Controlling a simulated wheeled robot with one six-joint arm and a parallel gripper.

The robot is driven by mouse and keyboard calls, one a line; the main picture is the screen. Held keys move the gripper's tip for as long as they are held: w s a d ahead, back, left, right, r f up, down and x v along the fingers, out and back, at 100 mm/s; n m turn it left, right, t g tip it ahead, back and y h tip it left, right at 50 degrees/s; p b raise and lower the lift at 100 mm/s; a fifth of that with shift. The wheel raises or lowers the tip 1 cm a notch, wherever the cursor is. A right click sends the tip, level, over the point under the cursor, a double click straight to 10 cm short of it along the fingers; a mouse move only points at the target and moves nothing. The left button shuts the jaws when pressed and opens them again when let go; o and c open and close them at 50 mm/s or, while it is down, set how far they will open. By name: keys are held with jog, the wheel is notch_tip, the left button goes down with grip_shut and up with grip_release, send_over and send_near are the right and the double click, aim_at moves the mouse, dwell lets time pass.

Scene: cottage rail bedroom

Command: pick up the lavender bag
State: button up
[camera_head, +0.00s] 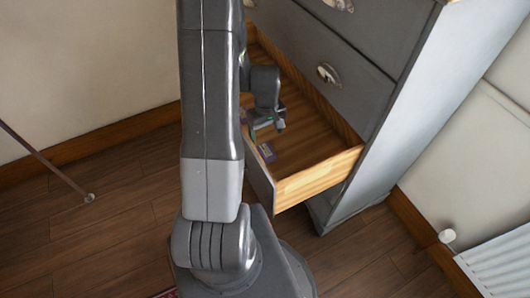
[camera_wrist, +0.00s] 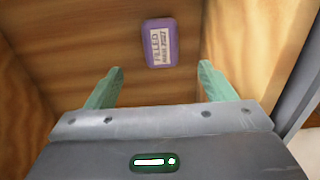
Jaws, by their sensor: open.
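The lavender bag (camera_wrist: 159,44) is a small purple packet with a white printed label. It lies flat on the wooden floor of an open drawer (camera_head: 318,174). My arm hides part of the drawer in the head view.
The drawer belongs to a grey dresser (camera_head: 385,60) with metal cup handles (camera_head: 328,74). The drawer's wooden walls (camera_wrist: 30,60) rise close around my gripper. A radiator (camera_head: 495,262) stands at the right. A thin brown pole (camera_head: 45,160) is at the left. Wooden floor (camera_head: 110,220) is clear at lower left.

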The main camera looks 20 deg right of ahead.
aim_at(266, 150)
jog(key=shift+f, duration=5.05)
jog(key=c, duration=1)
